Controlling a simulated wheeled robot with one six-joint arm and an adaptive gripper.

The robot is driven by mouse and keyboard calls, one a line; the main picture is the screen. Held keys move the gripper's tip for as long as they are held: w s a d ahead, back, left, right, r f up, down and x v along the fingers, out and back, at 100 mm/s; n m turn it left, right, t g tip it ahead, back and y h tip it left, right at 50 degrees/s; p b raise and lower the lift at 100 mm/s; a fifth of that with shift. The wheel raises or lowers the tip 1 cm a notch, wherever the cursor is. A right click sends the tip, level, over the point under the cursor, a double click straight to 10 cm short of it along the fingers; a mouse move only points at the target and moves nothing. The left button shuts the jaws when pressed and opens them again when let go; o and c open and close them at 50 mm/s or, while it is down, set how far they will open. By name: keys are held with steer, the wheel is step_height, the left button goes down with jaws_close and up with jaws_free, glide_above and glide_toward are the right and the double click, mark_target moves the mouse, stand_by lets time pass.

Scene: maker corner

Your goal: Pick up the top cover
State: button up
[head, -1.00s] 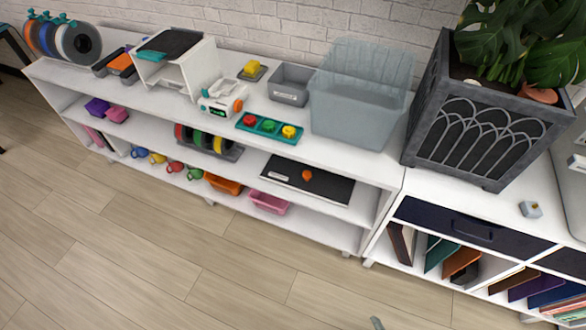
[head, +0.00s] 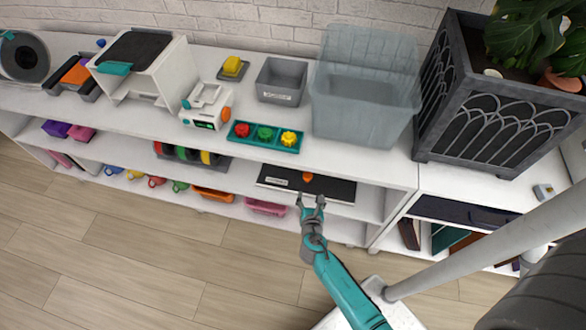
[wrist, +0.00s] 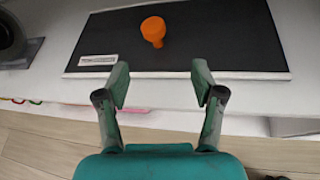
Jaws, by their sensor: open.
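The top cover appears to be the flat black panel (head: 335,189) with an orange knob (head: 308,177) and a small white label, lying on the middle shelf. In the wrist view the black panel (wrist: 235,45) fills the upper middle, and its orange knob (wrist: 153,31) stands up slightly left of centre. My gripper (head: 312,199) is in front of the shelf, at the panel's near edge in the head view. In the wrist view my gripper (wrist: 161,78) is open and empty, its fingers pointing toward the knob but apart from it.
The white shelf unit's top (head: 350,166) overhangs the middle shelf. On it stand a translucent bin (head: 365,95), a grey bin (head: 282,82) and a teal tray (head: 264,146) of coloured knobs. A spool rack (head: 190,155) sits left of the panel. The floor in front is clear.

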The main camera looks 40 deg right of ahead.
mark_target(308, 179)
steer(key=shift+n, duration=0.4)
steer(key=x, duration=0.4)
steer(key=w+r+x, duration=0.1)
steer(key=x, duration=0.1)
steer(key=shift+w, duration=0.25)
steer(key=shift+x, duration=2.9)
steer(key=shift+s+f, duration=0.1)
steer(key=shift+f, duration=0.1)
steer(key=shift+c, duration=0.3)
jaws_close()
